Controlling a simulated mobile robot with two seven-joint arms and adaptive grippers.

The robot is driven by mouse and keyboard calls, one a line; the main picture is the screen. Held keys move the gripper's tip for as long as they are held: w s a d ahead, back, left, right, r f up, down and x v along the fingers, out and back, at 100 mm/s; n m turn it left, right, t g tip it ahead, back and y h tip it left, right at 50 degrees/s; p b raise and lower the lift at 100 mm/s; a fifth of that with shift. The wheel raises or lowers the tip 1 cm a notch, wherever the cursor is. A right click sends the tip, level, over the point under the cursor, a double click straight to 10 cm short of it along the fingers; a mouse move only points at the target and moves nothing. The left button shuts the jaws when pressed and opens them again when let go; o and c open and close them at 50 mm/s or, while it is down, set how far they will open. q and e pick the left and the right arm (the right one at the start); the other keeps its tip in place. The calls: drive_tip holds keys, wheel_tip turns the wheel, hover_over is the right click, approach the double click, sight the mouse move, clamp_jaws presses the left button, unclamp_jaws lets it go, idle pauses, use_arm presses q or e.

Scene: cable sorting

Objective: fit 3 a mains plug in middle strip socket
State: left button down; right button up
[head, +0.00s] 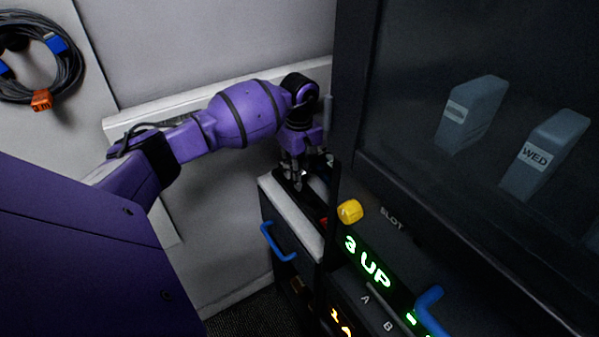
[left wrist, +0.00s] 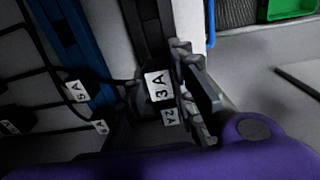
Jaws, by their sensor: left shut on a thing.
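My left gripper (head: 302,172) is low over the white-topped cabinet, its fingers pointing down at a dark strip (head: 296,197) there. The strip's sockets are too dark and covered to tell apart. In the left wrist view my left gripper (left wrist: 192,92) is shut on a dark plug with a white 3A label (left wrist: 157,87). The plug's pins are hidden, so I cannot tell whether they are in a socket. Next to it is a smaller 2A label (left wrist: 169,116). My right gripper is not in view.
A dark glass-fronted cabinet (head: 430,170) stands close on the right. A yellow knob (head: 350,211) and a lit "3 UP" display (head: 367,262) are beside the strip. Black cables with a 5A label (left wrist: 77,91) lie left. A coiled cable (head: 75,75) hangs on the wall.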

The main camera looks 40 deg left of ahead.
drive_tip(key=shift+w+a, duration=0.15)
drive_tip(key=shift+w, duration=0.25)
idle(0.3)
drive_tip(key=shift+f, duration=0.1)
use_arm(q)
drive_tip(key=shift+b, duration=0.3)
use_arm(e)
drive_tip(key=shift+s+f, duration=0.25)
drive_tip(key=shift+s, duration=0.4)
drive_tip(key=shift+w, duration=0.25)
use_arm(q)
drive_tip(key=shift+f, duration=0.15)
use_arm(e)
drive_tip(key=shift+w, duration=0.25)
use_arm(q)
drive_tip(key=shift+f, duration=0.1)
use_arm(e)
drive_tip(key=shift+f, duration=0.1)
use_arm(q)
drive_tip(key=shift+f, duration=0.15)
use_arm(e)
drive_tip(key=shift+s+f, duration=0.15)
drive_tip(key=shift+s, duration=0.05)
